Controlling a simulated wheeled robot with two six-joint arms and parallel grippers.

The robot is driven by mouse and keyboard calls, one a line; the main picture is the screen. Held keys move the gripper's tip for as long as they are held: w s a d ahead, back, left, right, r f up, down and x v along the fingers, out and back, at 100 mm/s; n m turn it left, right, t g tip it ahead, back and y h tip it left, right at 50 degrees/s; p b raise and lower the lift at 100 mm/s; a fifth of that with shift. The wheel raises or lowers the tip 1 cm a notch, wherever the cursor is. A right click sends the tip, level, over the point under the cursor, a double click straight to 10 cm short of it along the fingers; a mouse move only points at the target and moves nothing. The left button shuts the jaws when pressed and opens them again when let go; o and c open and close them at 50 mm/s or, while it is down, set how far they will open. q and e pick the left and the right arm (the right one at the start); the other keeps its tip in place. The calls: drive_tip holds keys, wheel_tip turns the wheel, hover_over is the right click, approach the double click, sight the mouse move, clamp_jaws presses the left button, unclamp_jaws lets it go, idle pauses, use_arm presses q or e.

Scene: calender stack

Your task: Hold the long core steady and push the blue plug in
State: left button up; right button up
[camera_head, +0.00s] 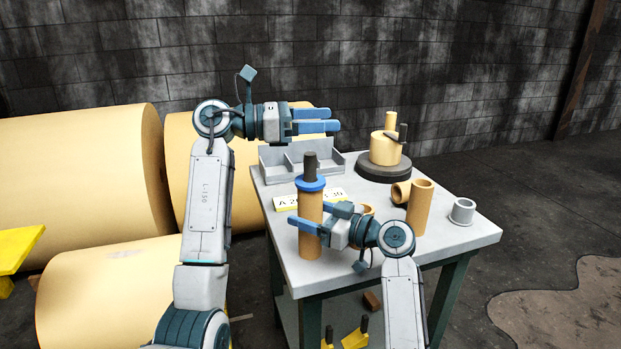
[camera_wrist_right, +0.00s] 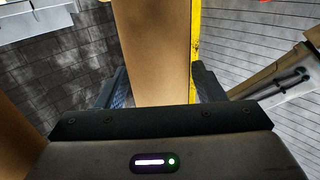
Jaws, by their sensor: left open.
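The long core (camera_head: 309,242) is a tan tube standing upright near the table's left front. The blue plug (camera_head: 310,184), a blue flange with a dark stem on top, sits at its upper end. How deep the plug is seated is hidden. My right gripper (camera_head: 308,217) has its blue fingers around the core below the plug and appears shut on it. The right wrist view also shows the core (camera_wrist_right: 157,50) between the fingers. My left gripper (camera_head: 336,120) is open and empty, above the plug's stem and apart from it.
A grey divided tray (camera_head: 268,157) lies at the table's back left. A dark round base (camera_head: 384,171) with a tan core stands at the back right. A short tan tube (camera_head: 420,205) and a grey flanged plug (camera_head: 462,211) stand at the right. A yellow label (camera_head: 286,203) lies behind the core.

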drive_tip(key=shift+o, duration=0.6)
